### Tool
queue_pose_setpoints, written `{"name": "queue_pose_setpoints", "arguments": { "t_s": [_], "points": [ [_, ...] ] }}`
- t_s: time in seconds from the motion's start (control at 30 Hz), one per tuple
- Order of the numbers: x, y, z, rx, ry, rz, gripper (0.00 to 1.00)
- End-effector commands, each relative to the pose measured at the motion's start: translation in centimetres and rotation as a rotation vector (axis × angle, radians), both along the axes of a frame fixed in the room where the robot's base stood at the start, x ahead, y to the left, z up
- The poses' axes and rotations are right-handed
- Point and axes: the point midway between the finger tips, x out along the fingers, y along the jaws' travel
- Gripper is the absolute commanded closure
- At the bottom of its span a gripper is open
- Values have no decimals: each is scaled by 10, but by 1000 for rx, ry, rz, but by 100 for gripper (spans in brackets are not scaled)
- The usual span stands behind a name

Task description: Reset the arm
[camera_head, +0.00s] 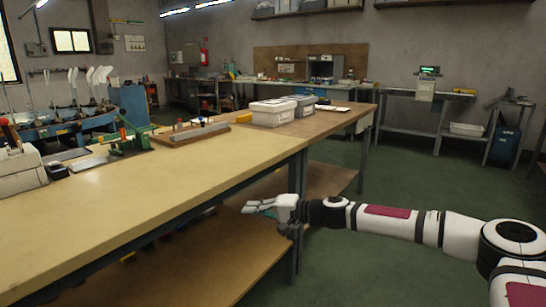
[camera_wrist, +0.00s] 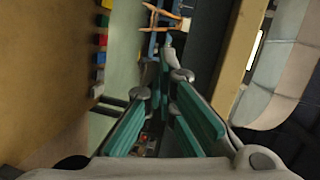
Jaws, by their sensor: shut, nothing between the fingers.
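My gripper (camera_head: 252,207) is at the end of my arm, which reaches in from the right in the head view. It appears beside the long workbench (camera_head: 150,195), near its legs and seen against the lower shelf. In the wrist view my gripper (camera_wrist: 168,72) shows teal-padded fingers drawn together with nothing held between them. The exact gap between gripper and bench is hard to tell.
Lidded bins (camera_head: 273,113) and a wooden tray (camera_head: 188,134) stand on the workbench. White foot-shaped forms (camera_head: 75,82) stand at the left on a blue machine. The lower shelf (camera_head: 195,265) juts out below. Green floor (camera_head: 420,185) is open to the right.

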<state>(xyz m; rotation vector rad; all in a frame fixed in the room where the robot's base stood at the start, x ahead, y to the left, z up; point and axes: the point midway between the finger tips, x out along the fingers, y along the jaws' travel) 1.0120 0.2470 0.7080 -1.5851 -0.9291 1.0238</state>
Motion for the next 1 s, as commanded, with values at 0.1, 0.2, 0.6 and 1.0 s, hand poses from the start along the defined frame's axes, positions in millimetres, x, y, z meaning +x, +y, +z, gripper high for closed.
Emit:
{"name": "queue_pose_setpoints", "arguments": {
  "t_s": [0.1, 0.2, 0.6, 1.0],
  "points": [
    [-31, 21, -4, -99, -16, 99, 100],
    [-65, 35, -13, -210, -23, 200, 100],
    [-185, 10, -47, -701, 14, 503, 100],
    [-267, -86, -20, -1136, 125, 559, 100]
  ]
}}
